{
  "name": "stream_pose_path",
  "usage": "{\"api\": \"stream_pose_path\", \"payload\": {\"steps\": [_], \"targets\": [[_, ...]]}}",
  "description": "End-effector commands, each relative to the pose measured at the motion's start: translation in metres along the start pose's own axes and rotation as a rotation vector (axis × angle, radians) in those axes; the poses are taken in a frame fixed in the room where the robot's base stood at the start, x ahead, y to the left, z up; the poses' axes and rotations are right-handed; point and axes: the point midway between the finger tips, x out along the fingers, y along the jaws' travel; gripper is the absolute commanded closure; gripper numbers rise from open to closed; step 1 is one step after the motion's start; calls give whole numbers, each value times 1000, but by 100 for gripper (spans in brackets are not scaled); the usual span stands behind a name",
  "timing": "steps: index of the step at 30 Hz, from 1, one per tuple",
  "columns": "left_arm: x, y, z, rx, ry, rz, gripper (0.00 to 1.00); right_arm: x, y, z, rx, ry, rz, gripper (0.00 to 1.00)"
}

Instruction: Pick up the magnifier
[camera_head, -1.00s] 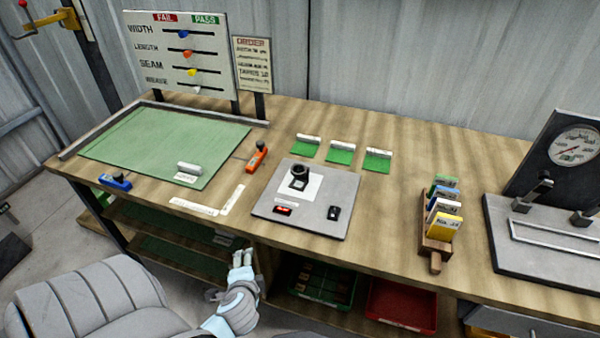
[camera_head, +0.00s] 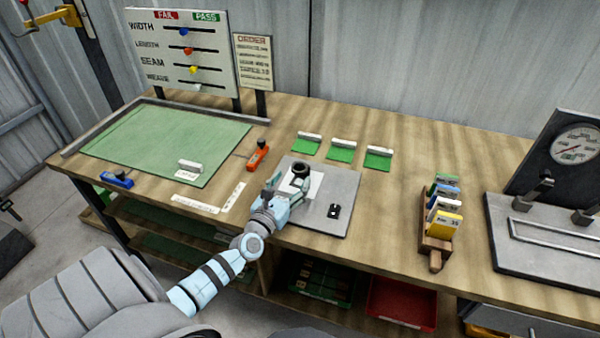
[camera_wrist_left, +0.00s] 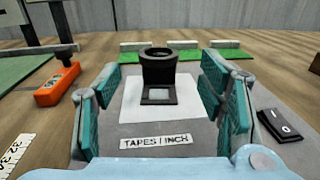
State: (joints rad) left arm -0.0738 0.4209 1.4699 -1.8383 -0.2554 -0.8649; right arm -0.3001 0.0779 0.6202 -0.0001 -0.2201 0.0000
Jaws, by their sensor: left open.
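The magnifier (camera_head: 300,170) is a small black ring-topped stand on a white square on the grey plate. In the left wrist view the magnifier (camera_wrist_left: 158,76) stands upright, centred beyond my fingers. My left gripper (camera_head: 286,187) is over the front left of the plate, just short of the magnifier. In the left wrist view the left gripper (camera_wrist_left: 160,95) is open, its teal fingers apart with the magnifier seen between them, not gripped. My right gripper is not in view.
An orange-handled tool (camera_head: 258,155) lies left of the grey plate (camera_head: 345,190). A black switch (camera_head: 333,211) sits on the plate's right side. Green swatches with white bars (camera_head: 341,149) lie behind it. A card rack (camera_head: 435,240) stands to the right.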

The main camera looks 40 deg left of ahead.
Motion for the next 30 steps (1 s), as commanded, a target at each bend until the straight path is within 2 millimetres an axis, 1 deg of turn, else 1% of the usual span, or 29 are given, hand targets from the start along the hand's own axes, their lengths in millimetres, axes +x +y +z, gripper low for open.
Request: {"api": "stream_pose_path", "payload": {"steps": [1,5,9,12,18,20,28,30], "targets": [[6,0,-2,0,-1,1,37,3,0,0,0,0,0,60],[20,0,0,-2,-1,1,37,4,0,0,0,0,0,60],[48,2,2,-2,-2,2,37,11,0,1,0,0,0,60],[61,2,1,-3,-1,1,37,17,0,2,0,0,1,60],[63,2,3,-4,0,1,37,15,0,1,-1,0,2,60],[63,2,3,-4,0,1,45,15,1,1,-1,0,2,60],[63,1,3,-4,0,1,88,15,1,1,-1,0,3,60],[63,1,3,-4,0,1,89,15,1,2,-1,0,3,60]]}}
